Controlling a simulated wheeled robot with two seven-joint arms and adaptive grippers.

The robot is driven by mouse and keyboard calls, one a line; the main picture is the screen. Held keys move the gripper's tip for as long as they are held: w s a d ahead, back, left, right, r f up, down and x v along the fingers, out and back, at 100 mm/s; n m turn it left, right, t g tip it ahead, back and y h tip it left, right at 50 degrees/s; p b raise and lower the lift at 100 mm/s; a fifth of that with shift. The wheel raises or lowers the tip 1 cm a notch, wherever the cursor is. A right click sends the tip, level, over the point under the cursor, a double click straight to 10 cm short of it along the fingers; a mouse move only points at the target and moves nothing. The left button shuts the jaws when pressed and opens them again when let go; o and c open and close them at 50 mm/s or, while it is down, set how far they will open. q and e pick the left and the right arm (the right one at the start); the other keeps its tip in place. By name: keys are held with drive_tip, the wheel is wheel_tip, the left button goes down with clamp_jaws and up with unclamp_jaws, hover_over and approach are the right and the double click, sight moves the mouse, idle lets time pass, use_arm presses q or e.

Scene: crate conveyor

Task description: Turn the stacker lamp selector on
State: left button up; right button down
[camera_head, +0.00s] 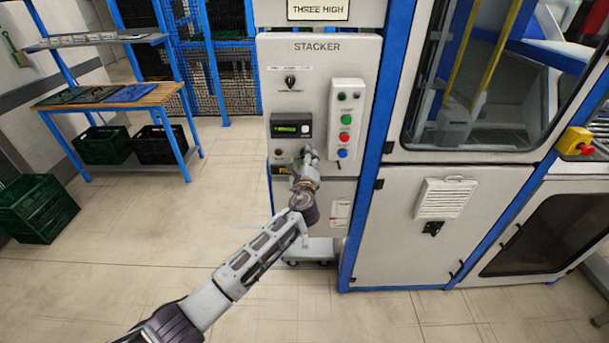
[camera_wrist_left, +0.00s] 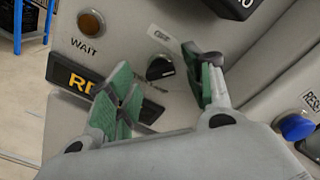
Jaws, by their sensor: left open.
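The lamp selector (camera_wrist_left: 160,68) is a small black rotary knob on the grey stacker panel (camera_head: 264,110), seen in the left wrist view. A label partly behind my finger ends in what looks like "LAMP". My left gripper (camera_wrist_left: 166,82) is open, with one green-padded finger to the lower left of the knob and the other to its right. The knob shows between the fingers; I cannot tell whether either touches it. In the head view my left gripper (camera_head: 307,156) is at the lower part of the panel and hides the knob. My right gripper is not in view.
An amber WAIT lamp (camera_wrist_left: 91,22) and a blue RESET button (camera_wrist_left: 296,126) flank the gripper. Above are a green-lit display (camera_head: 291,126), another black selector (camera_head: 290,80) and a button box (camera_head: 345,105).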

use_arm(q)
drive_tip(key=s, duration=1.1)
drive_tip(key=shift+s, duration=0.3)
idle(0.6)
